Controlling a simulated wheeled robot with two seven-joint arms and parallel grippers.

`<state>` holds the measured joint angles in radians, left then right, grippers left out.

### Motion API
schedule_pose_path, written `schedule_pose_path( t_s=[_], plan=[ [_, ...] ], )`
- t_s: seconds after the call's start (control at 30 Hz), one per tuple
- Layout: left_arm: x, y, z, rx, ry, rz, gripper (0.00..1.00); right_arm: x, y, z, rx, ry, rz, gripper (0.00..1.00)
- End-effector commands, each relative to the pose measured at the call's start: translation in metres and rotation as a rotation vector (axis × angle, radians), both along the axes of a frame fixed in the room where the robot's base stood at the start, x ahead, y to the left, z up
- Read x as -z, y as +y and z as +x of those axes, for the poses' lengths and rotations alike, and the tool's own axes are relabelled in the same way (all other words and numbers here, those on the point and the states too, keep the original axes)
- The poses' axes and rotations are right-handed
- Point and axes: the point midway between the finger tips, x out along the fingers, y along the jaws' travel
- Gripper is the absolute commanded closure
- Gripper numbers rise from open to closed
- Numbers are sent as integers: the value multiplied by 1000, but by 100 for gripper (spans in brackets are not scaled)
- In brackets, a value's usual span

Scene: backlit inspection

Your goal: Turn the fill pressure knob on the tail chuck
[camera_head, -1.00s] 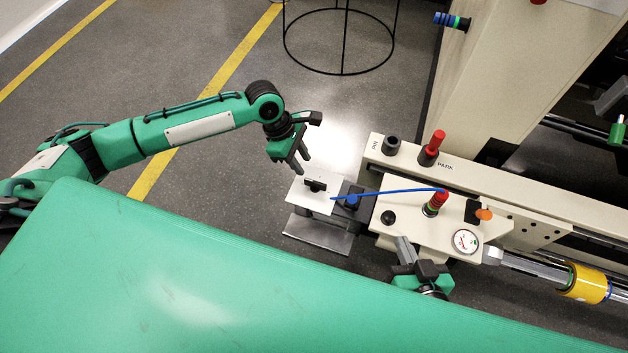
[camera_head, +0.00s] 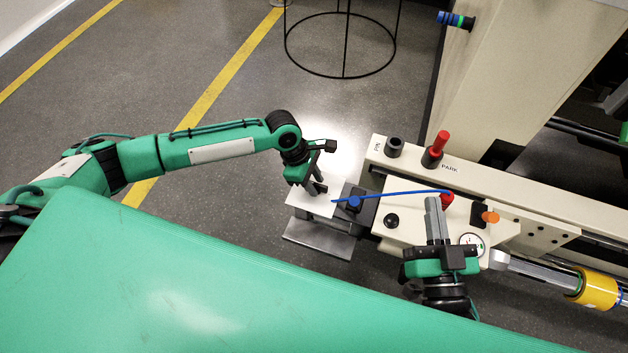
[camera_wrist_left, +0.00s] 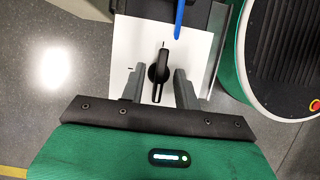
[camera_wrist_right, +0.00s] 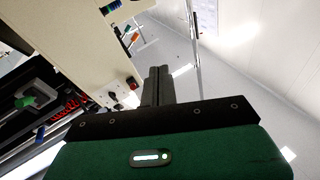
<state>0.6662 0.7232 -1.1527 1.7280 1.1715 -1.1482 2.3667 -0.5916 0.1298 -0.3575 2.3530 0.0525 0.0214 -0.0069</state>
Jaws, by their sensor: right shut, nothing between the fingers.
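A black bar-shaped knob (camera_wrist_left: 159,70) stands on a white plate (camera_wrist_left: 190,45) in the left wrist view. A short dark mark lies on the plate beyond its far end. In the head view the white plate (camera_head: 312,205) sits at the left end of the cream machine, with the knob mostly hidden. My left gripper (camera_head: 316,188) is over the plate. Its open fingers (camera_wrist_left: 160,80) are on either side of the knob, with gaps showing. My right gripper (camera_head: 433,203) is shut and empty above the cream block (camera_head: 400,208), close to a red knob (camera_head: 447,199). Its closed fingers (camera_wrist_right: 156,72) show in the right wrist view.
A gauge (camera_head: 472,242), partly hidden, and an orange knob (camera_head: 490,217) are right of my right gripper. A red handle (camera_head: 440,142) stands behind. A green surface (camera_head: 200,280) fills the front.

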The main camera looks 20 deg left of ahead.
Motion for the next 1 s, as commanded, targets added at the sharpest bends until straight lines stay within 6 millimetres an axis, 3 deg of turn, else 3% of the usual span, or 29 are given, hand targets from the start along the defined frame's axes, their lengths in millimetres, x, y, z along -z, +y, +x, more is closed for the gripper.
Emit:
schedule_pose_path(
  t_s=[0.1, 0.27, 0.6, 1.0],
  plan=[
    [0, 0, 0, 0, 0, 0, 68, 0, 0, 0, 0, 0, 0, 100],
    [0, 0, 0, 0, 0, 0, 100, 0, 0, 0, 0, 1, 0, 100],
    [-1, 0, 0, 3, 1, 0, 100, 2, 1, 0, -3, 21, -6, 100],
    [-4, 0, -1, 28, 4, -1, 100, 78, 16, -36, -84, 455, -124, 100]
  ],
)
